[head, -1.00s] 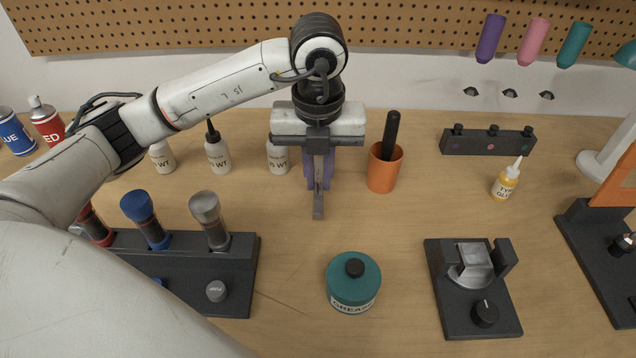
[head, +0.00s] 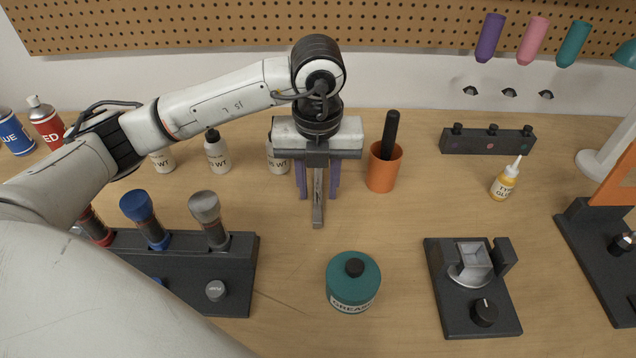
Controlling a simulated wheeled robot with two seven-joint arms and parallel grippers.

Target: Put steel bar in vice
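The steel bar (head: 317,205) is a long, thin grey bar near the middle of the table in the head view, pointing toward me. My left gripper (head: 318,192) is above its far end, with its purple fingers spread, one on each side and a visible gap to the bar. The bar's far end is hidden under the gripper body. Whether the bar rests fully on the table is hard to tell. The vice (head: 455,290) is a dark base at the right front, with a shiny metal block, an upright dark jaw and a black knob. My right gripper is not in view.
An orange cup (head: 385,168) with a black-handled tool stands just right of my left gripper. White bottles (head: 218,152) stand behind and left. A green grease tub (head: 353,282) sits between bar and vice. A dark rack (head: 240,275) is at left front. A yellow glue bottle (head: 505,180) stands at right.

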